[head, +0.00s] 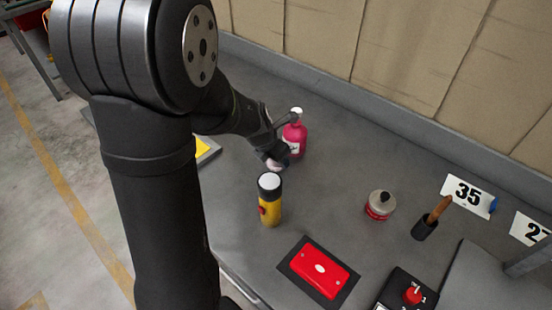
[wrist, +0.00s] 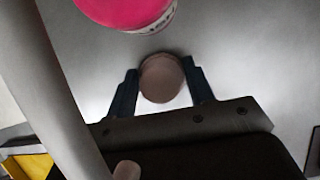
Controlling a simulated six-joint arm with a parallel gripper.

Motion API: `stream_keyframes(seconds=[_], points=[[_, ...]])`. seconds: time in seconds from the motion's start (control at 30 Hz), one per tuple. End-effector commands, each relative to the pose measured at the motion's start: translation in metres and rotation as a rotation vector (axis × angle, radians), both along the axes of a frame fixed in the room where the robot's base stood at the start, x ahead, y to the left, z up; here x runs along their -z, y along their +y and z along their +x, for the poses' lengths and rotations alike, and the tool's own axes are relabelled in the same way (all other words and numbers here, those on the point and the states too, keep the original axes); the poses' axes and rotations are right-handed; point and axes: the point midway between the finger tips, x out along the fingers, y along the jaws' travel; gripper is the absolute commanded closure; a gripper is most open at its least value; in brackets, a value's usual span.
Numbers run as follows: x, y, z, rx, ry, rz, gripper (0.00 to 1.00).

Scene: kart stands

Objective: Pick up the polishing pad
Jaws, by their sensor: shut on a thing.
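The polishing pad appears to be the round, dull pinkish-brown piece (wrist: 161,80) between my two dark fingers in the wrist view. My gripper (wrist: 160,70) is shut on it, with a finger at each side. In the head view my gripper (head: 277,158) is low over the grey table beside a pink bottle, and a small pale part of the pad (head: 274,165) shows under it. I cannot tell whether the pad touches the table.
The pink bottle (head: 295,139) stands close behind my gripper. A yellow flashlight-like cylinder (head: 270,205) stands just in front. A red-and-grey round container (head: 380,204), a dark holder (head: 425,228) with a wooden handle, and a red box (head: 319,268) are to the right.

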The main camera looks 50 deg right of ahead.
Motion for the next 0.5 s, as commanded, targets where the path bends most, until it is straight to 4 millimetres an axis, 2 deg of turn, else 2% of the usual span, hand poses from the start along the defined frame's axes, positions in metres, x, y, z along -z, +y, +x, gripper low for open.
stream_keyframes(seconds=[0.27, 0.37, 0.5], points=[[-0.017, -0.001, 0.0, 0.001, -0.001, -0.004, 0.78], [-0.016, 0.019, 0.001, -0.004, 0.001, -0.001, 0.78], [-0.016, 0.057, 0.001, -0.005, 0.0, -0.001, 0.78]])
